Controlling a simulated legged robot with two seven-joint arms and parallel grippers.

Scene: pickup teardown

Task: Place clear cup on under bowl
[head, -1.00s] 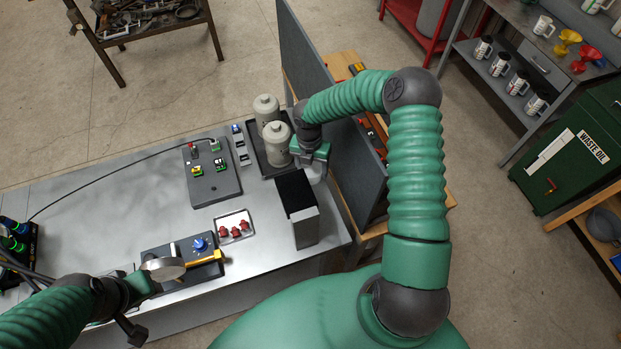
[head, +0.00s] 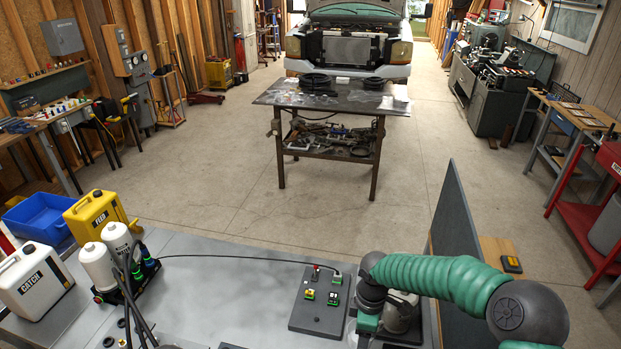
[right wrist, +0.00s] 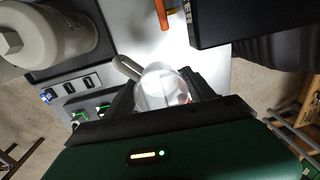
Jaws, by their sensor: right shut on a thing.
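My right gripper (right wrist: 165,92) is shut on the clear cup (right wrist: 158,82), a see-through round vessel seen between the fingers in the right wrist view. A grey rounded rod-like part (right wrist: 127,67) shows beside the cup; I cannot tell whether they are joined. A pale canister (right wrist: 65,32) with a hexagonal end stands at the upper left, apart from the cup. I cannot tell which thing is the bowl. In the head view my right arm partly hides a pale canister (head: 402,314), and the cup is not visible. My left gripper is out of view.
The grey bench (head: 225,280) carries a dark switch panel (head: 318,312) left of my right arm. An upright dark board (head: 455,235) stands at its right. A white CATCH jug (head: 35,285), a yellow FEED jug (head: 95,215) and two white bottles (head: 97,265) stand at left.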

